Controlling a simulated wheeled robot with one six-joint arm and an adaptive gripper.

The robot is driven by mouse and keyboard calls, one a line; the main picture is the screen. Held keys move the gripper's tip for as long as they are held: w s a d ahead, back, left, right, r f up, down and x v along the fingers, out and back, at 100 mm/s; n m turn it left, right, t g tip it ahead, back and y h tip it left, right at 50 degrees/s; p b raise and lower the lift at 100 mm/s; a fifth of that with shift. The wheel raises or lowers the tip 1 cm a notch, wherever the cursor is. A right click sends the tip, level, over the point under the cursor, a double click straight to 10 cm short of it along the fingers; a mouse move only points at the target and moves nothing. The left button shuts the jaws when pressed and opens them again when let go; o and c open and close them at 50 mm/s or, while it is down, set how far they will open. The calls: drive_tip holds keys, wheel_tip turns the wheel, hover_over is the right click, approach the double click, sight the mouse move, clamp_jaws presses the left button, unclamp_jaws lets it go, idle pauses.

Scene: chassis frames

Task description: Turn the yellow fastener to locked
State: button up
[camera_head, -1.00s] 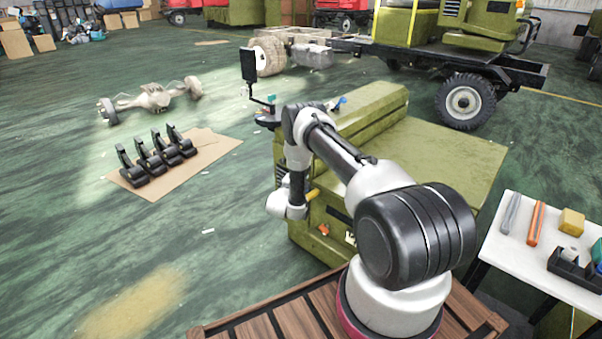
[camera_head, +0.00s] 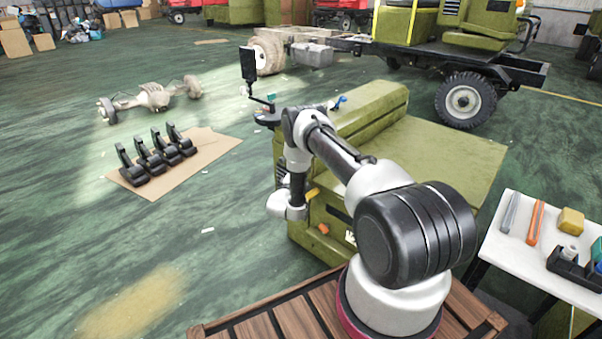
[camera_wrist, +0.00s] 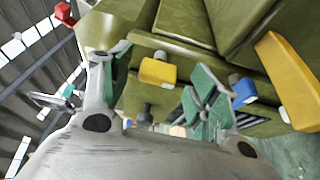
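A yellow block-shaped fastener (camera_wrist: 157,71) shows in the wrist view on the edge of a green panel, between the two fingers and beyond them. A larger yellow bar (camera_wrist: 288,82) stands at the right of that view; I cannot tell which of the two is the fastener meant. My gripper (camera_wrist: 158,88) is open, with green-padded fingers apart on either side of the block and nothing visibly held. In the head view a small yellow piece (camera_head: 312,194) shows on the green chassis part beside my wrist. My fingertips are hidden there.
A blue piece (camera_wrist: 243,92) sits right of the right finger, and a red one (camera_wrist: 64,13) is at upper left. An orange piece (camera_head: 323,229) is low on the green housing (camera_head: 440,160). A white table (camera_head: 510,252) with tools stands at right.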

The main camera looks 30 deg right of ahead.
drive_tip(key=v, duration=1.2)
idle(0.3)
